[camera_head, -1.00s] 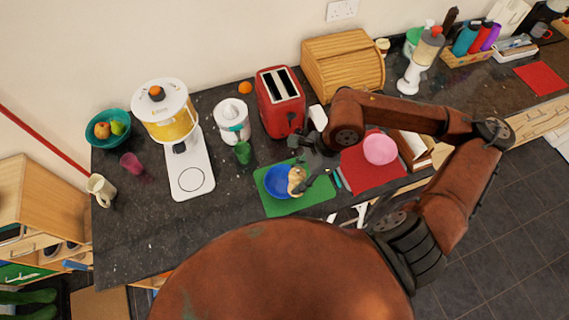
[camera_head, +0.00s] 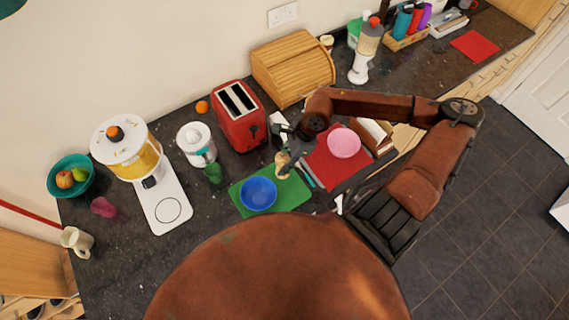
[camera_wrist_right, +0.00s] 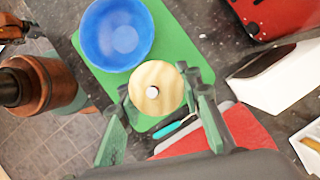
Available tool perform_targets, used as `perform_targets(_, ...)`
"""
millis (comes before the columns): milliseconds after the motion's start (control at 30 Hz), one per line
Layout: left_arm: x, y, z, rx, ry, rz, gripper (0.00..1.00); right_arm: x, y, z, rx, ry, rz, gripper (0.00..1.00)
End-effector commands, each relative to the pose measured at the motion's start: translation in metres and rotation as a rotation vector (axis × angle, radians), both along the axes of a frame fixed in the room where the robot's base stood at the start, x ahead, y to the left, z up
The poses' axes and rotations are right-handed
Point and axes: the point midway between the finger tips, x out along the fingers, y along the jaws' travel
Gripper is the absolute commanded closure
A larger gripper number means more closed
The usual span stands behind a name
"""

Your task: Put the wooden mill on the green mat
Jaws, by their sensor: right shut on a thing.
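The wooden mill (camera_head: 281,161) is pale wood with a round top. My right gripper (camera_head: 286,157) is shut on it; in the right wrist view the mill (camera_wrist_right: 158,75) shows end-on between the two fingers (camera_wrist_right: 162,100). The green mat (camera_head: 295,190) lies on the dark counter with a blue bowl (camera_head: 258,194) on it. The mill is at the mat's back edge, behind and to the right of the bowl. I cannot tell whether its base touches the mat, as its underside is hidden. My left gripper is not in view.
A red mat (camera_head: 325,170) with a pink bowl (camera_head: 344,143) lies just right of the green mat. A red toaster (camera_head: 239,118) stands behind, a green cup (camera_head: 214,174) to the left. The mat's right part is bare.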

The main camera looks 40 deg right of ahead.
Motion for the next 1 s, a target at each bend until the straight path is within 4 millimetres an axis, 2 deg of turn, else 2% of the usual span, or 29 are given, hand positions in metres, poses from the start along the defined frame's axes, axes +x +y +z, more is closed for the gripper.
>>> perform_targets(367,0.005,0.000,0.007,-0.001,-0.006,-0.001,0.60,0.011,-0.019,-0.027,0.002,0.001,-0.001,0.97)
perform_targets(567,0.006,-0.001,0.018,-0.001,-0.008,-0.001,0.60,0.011,-0.018,-0.053,0.003,0.000,-0.001,0.97)
perform_targets(933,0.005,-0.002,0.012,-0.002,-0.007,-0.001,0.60,0.011,-0.018,-0.060,0.001,-0.001,0.001,0.97)
perform_targets(967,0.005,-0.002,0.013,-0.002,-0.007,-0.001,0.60,0.011,-0.018,-0.060,0.000,0.000,0.001,0.67)
perform_targets(1000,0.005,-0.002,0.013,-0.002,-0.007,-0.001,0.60,0.011,-0.018,-0.059,0.000,0.000,0.001,0.64)
